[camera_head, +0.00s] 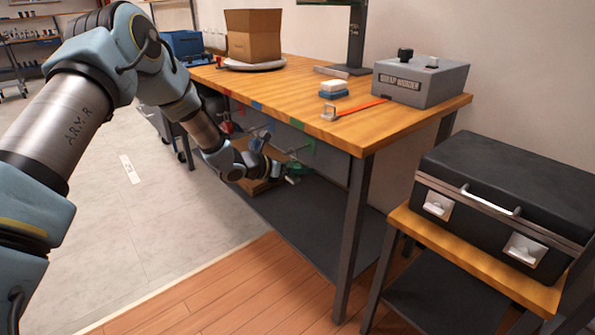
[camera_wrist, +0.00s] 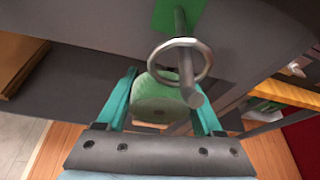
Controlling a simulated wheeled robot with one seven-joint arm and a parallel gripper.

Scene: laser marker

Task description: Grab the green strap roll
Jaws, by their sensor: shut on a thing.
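The green strap roll (camera_wrist: 155,98) is between the two teal fingers of my gripper (camera_wrist: 160,88) in the wrist view. The fingers are shut on it, one on each side. A metal rod with a ring (camera_wrist: 192,92) passes in front of the roll's right part, running from a green plate (camera_wrist: 178,15). I cannot tell whether the roll is still on that rod. In the head view my gripper (camera_head: 290,172) is under the workbench's front edge, beside a green item (camera_head: 299,173); the roll's details are too small there.
The wooden workbench (camera_head: 300,95) is above, with a lower dark shelf (camera_head: 310,222) holding an open cardboard box (camera_head: 262,186). A table leg (camera_head: 353,235) stands right of my gripper. A black case (camera_head: 510,185) sits on a small stand.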

